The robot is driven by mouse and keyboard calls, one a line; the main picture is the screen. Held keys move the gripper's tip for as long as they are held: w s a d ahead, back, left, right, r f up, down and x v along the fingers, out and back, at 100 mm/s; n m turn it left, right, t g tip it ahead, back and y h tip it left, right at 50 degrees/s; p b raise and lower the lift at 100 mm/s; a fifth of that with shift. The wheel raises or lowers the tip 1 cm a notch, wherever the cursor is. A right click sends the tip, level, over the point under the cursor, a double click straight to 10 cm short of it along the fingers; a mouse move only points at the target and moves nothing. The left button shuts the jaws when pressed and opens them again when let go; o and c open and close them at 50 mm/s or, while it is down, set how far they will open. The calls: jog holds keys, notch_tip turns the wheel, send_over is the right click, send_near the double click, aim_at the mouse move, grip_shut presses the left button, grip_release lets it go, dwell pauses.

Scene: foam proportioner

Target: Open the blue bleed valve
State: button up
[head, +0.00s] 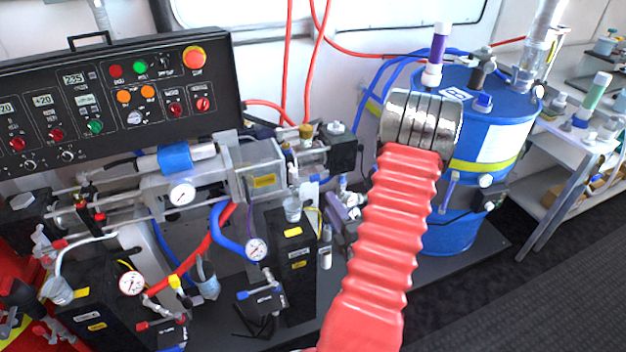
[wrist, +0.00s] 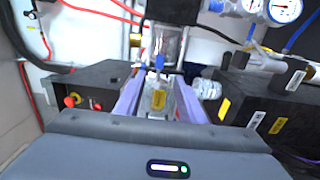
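In the wrist view, a small blue valve handle (wrist: 160,63) stands upright on a fitting below a clear tube. It lies just beyond and between the tips of my gripper (wrist: 158,86). The two lavender fingers are apart, with no object visibly clamped between them. I cannot tell whether either finger touches the valve. In the head view, my red-sleeved arm hides most of this area; a lavender piece (head: 336,206), apparently part of my gripper, shows left of it.
In the wrist view, a black box (wrist: 85,90) with a red knob stands left, and another black box (wrist: 270,105) stands close right. Pressure gauges (wrist: 284,10) are at upper right. In the head view, a blue drum (head: 500,125) stands behind my arm.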

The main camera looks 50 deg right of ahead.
aim_at(315, 181)
jog(key=x, duration=1.4)
jog(key=shift+c, duration=0.4)
grip_shut()
jog(key=shift+a, duration=0.1)
jog(key=shift+a, duration=0.2)
jog(key=shift+s+d, duration=0.1)
jog(key=shift+d, duration=0.1)
